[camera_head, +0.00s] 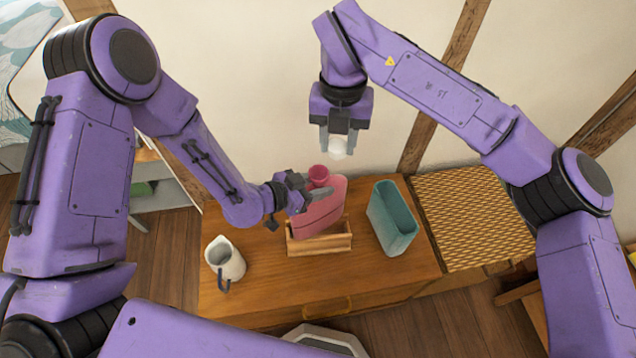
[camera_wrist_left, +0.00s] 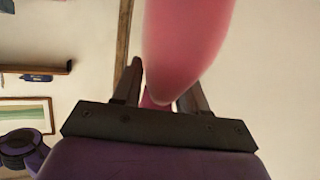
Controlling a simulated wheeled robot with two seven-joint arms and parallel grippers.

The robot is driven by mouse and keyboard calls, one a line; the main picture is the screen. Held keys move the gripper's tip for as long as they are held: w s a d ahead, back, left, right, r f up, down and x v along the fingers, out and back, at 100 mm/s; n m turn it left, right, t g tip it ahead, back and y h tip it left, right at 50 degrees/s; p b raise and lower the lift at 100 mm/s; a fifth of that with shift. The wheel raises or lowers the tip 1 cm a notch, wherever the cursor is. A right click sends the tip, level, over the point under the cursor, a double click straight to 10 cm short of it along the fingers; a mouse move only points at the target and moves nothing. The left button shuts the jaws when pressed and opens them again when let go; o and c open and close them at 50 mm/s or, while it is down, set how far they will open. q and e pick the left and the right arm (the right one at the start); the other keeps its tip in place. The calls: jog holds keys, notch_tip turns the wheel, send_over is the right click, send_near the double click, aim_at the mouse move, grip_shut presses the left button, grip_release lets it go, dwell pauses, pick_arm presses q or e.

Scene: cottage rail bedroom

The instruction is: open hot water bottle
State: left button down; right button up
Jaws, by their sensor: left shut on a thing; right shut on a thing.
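The pink hot water bottle (camera_head: 318,212) stands in a small wooden crate (camera_head: 322,243) on the wooden cabinet top, with its dark pink mouth (camera_head: 318,172) facing up and no stopper visible in it. My left gripper (camera_head: 312,196) is shut on the bottle near its neck, coming from the left. In the left wrist view the bottle (camera_wrist_left: 187,45) lies between the fingers (camera_wrist_left: 163,85). My right gripper (camera_head: 338,142) points down above and slightly right of the mouth, apart from it. It is shut on a small round white thing, apparently the stopper (camera_head: 338,151).
A white jug (camera_head: 225,262) stands left of the crate. A teal open container (camera_head: 391,220) stands to its right. A woven-topped surface (camera_head: 470,215) adjoins the cabinet top (camera_head: 375,275) on the right. The wall is close behind.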

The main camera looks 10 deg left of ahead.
pick_arm(q)
jog(key=shift+w+f+b, duration=0.1)
jog(key=shift+f+b, duration=0.25)
jog(key=shift+f, duration=0.1)
jog(key=c, duration=0.6)
grip_release()
jog(key=shift+r, duration=0.1)
jog(key=shift+r+p, duration=0.35)
jog(key=shift+p, duration=0.1)
jog(key=v, duration=1.2)
jog(key=shift+b, duration=0.4)
